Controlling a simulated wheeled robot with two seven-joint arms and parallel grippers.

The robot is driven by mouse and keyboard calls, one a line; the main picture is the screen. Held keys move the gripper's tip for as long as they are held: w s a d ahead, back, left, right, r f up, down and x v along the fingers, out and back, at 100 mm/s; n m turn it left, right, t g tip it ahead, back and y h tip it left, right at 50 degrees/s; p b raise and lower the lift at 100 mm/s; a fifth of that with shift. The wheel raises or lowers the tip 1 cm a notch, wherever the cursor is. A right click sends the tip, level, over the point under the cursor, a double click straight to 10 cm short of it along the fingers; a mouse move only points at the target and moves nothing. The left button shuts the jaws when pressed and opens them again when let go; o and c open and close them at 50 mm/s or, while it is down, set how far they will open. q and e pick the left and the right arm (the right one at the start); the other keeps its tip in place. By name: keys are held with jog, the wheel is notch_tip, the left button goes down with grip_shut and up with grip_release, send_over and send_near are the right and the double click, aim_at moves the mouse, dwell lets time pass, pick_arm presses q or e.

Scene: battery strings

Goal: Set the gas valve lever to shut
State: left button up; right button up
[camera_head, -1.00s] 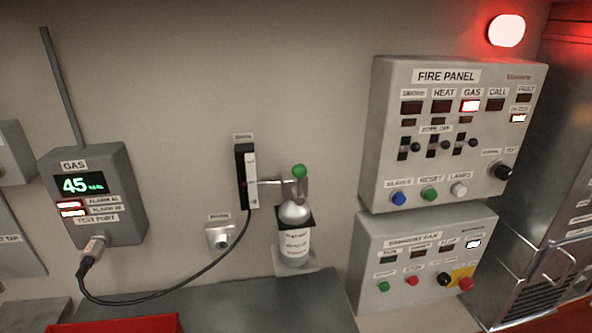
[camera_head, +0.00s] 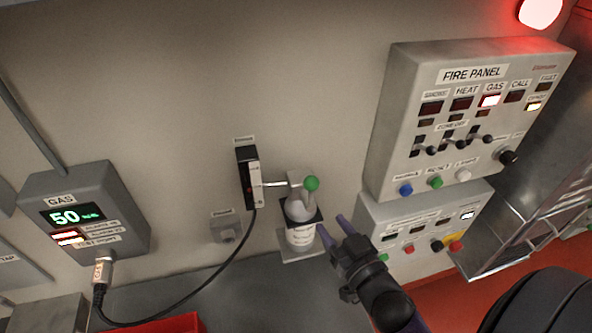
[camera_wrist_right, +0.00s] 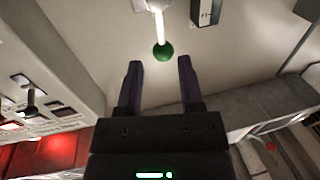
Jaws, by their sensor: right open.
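My right gripper (camera_head: 331,227) is just right of the bottle, below the green knob, open and empty. In the right wrist view, the green knob (camera_wrist_right: 163,52) sits beyond and between the two open fingertips (camera_wrist_right: 160,68), not touching them. My left gripper is not in view.
A gas meter (camera_head: 87,218) reads 50, with a cable (camera_head: 180,315) looping to the gauge. The fire panel (camera_head: 465,120) shows its GAS lamp lit. The exhaust fan panel (camera_head: 420,225) is behind my right arm. A red tray (camera_head: 165,324) lies at the lower left.

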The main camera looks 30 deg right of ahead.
aim_at(312, 197)
jog(key=w, duration=0.4)
jog(key=shift+d+r+p, duration=0.1)
jog(key=shift+r+p, duration=0.2)
jog(key=shift+p, duration=0.1)
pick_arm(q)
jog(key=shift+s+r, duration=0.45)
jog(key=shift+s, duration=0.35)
pick_arm(e)
jog(key=w, duration=0.5)
jog(key=shift+d+f, duration=0.1)
jog(key=shift+f, duration=0.1)
grip_shut()
